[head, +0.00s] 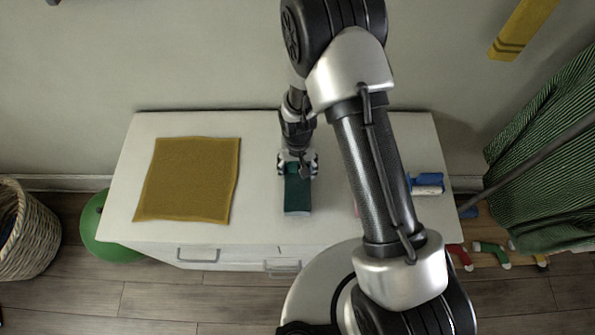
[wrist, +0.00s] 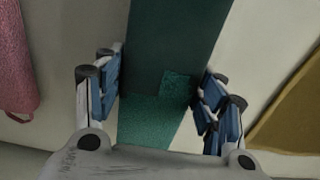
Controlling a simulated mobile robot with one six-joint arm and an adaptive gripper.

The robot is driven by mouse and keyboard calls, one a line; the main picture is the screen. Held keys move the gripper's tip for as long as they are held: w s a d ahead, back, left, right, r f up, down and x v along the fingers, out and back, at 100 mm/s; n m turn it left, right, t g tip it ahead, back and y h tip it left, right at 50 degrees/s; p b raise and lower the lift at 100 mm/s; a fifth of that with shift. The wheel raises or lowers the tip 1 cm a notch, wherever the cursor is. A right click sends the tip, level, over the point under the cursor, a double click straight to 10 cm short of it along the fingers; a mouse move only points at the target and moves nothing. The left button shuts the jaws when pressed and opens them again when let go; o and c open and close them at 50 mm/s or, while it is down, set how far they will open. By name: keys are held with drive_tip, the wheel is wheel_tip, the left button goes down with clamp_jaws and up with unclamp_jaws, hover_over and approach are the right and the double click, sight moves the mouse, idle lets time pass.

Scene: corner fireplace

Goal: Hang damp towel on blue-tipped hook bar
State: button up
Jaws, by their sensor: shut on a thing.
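My gripper (head: 297,165) is low over the white cabinet top, shut on a flat dark green towel-like piece (head: 297,196). The piece extends from the fingers toward the cabinet's front edge. In the wrist view the piece (wrist: 160,45) runs between the blue-padded fingers (wrist: 160,98), with a lighter teal, rough-textured part nearest me. Whether it is damp cannot be told. At the right, a grey bar (head: 545,150) slants across a green striped cloth (head: 545,165).
A mustard cloth (head: 190,180) lies flat on the left of the cabinet (head: 255,215). A blue-and-white item (head: 428,183) lies at its right. A pink item (wrist: 15,70) shows in the wrist view. A wicker basket (head: 28,235) and green round object (head: 105,235) stand left.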

drive_tip(key=shift+f, duration=1.1)
drive_tip(key=shift+f+b, duration=0.2)
drive_tip(key=shift+b, duration=0.15)
drive_tip(key=o, duration=1.2)
